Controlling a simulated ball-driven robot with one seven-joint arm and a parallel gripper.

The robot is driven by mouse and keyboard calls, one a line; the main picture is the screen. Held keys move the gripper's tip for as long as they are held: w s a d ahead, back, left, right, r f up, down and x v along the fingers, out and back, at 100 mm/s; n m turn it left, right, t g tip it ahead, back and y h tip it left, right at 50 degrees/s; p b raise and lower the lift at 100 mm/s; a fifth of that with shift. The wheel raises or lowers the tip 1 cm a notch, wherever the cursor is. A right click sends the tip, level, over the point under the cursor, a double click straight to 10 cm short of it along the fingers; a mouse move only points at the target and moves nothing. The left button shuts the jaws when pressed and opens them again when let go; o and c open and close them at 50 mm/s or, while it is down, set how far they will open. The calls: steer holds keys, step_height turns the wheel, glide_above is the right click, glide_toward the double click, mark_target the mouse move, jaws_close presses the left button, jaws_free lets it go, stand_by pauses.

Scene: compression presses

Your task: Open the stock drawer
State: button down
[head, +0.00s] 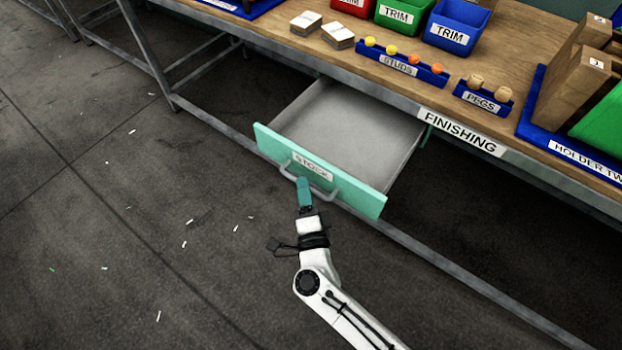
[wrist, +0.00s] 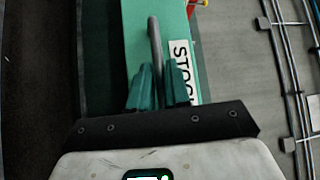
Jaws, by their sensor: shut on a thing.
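The stock drawer (head: 350,184) has a teal front with a white label reading STOCK. It is pulled out from under the bench, and its grey inside (head: 345,125) looks empty. A grey bar handle (head: 322,190) runs along the drawer front; it also shows in the wrist view (wrist: 154,40). My gripper (head: 303,182) has teal fingers and is shut on the handle, left of its middle in the head view. In the wrist view my gripper (wrist: 155,80) has the bar between its fingers, with the label beside it. The fingers hide part of the handle.
The wooden bench (head: 395,75) stands above the drawer, with a FINISHING label on its edge. It carries trim bins (head: 455,25), a studs rack (head: 400,66), a pegs rack (head: 482,97) and a holder tray (head: 560,150). A metal rail (head: 420,245) runs low beneath. The floor at left is open, with small scraps.

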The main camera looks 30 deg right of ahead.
steer(key=shift+f, duration=0.1)
steer(key=c, duration=1.2)
jaws_free()
steer(key=shift+o, duration=0.2)
steer(key=b+v, duration=0.1)
steer(key=v, duration=1)
